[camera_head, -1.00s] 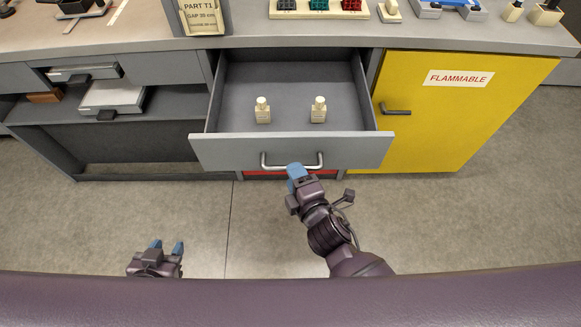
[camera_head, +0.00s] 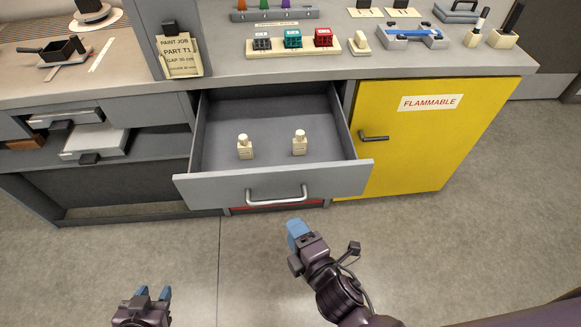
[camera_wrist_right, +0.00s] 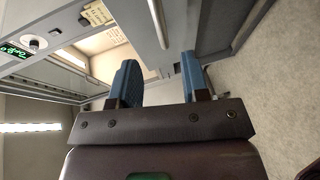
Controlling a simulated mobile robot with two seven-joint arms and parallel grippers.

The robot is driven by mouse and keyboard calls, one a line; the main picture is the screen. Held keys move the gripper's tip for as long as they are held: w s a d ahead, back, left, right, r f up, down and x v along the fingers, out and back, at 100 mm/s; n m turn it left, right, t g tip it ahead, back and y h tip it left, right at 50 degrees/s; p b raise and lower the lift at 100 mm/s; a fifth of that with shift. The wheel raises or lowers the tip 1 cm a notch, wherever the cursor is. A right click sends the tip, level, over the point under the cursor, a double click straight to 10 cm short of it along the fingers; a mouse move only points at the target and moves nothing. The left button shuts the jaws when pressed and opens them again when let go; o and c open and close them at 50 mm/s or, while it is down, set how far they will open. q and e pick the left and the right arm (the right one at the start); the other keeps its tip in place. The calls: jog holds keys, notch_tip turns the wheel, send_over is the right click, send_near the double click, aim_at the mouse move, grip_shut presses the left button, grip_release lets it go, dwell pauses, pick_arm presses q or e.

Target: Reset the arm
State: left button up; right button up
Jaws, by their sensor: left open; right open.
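My right gripper (camera_head: 297,234) is open and empty, just in front of the open drawer (camera_head: 271,184). It is apart from the silver drawer handle (camera_head: 276,196). In the right wrist view its two blue fingers (camera_wrist_right: 160,82) stand apart with nothing between them, and the handle (camera_wrist_right: 158,24) shows beyond them. My left gripper (camera_head: 153,294) is open and empty at the bottom left, over the floor. Two small cream bottles stand upright in the drawer, one on the left (camera_head: 245,148) and one on the right (camera_head: 299,143).
A yellow flammable cabinet (camera_head: 420,145) with a dark handle stands right of the drawer. The countertop (camera_head: 235,72) holds coloured blocks, a blue tool and a sign (camera_head: 179,55). Open shelves (camera_head: 120,180) are on the left. The floor (camera_head: 230,275) in front is clear.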

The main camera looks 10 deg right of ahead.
jog(key=s+d+f+m+g+h, duration=0.2)
jog(key=s+d+m+h, duration=0.1)
jog(key=d+m, duration=0.7)
jog(key=s+d+f+m+g+h, duration=0.1)
jog(key=s+d+f+m+h, duration=0.2)
jog(key=s+d+m, duration=0.3)
jog(key=d+m, duration=0.4)
jog(key=d, duration=0.2)
jog(key=shift+s+d+f+m+g, duration=0.2)
jog(key=shift+d+m+g, duration=0.1)
jog(key=shift+d+g, duration=0.1)
